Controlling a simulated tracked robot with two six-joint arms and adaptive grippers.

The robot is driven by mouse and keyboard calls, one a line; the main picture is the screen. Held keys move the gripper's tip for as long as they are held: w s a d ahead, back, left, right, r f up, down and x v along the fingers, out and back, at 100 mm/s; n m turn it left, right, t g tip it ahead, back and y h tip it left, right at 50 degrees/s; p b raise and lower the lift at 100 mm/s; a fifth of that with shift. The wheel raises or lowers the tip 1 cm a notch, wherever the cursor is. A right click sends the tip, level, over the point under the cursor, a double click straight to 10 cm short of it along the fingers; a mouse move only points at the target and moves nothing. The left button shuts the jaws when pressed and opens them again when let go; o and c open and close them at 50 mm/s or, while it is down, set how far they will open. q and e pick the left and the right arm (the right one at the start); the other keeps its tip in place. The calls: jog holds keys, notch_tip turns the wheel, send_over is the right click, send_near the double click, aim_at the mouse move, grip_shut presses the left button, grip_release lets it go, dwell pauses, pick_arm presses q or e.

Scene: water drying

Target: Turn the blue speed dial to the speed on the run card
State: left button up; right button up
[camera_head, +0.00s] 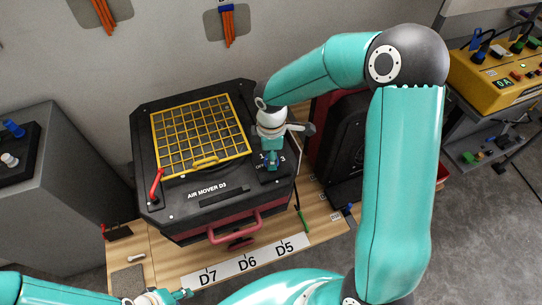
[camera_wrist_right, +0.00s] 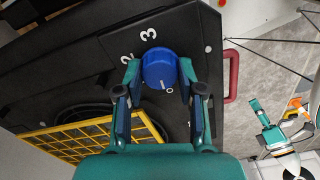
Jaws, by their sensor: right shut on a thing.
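The blue speed dial (camera_wrist_right: 158,68) sits on the black panel of the air mover marked D3 (camera_head: 207,196). White numerals 2 and 3 show beside it in the wrist view, and a small white mark is on its lower edge. My right gripper (camera_head: 271,163) reaches down over the dial, with a finger on each side, shut on it. In the head view the gripper hides most of the dial. My left gripper (camera_head: 180,295) is low at the bottom edge of the head view, away from the dial; its finger opening is unclear. I cannot make out a run card.
A yellow grille (camera_head: 203,136) covers the air mover's top. A red lever (camera_head: 156,187) stands at its left and a red handle (camera_head: 235,229) at its front. A strip marked D7, D6, D5 (camera_head: 247,262) lies in front. A second dark unit (camera_head: 345,140) stands to the right.

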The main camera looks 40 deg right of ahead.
jog(key=m+b, duration=0.3)
jog(key=m, duration=0.1)
jog(key=shift+f+m, duration=0.1)
jog(key=shift+m, duration=0.2)
jog(key=m+b, duration=0.4)
jog(key=m, duration=0.2)
jog(key=m+b, duration=0.2)
jog(key=m, duration=0.4)
jog(key=shift+d+m+b, duration=0.1)
jog(key=shift+m+b, duration=0.2)
jog(key=shift+b, duration=0.1)
jog(key=m+b, duration=0.1)
jog(key=m, duration=0.2)
jog(key=shift+m+b, duration=0.4)
jog(key=shift+m, duration=1.1)
jog(key=shift+r, duration=0.2)
jog(key=o, duration=1.1)
jog(key=shift+o, duration=0.2)
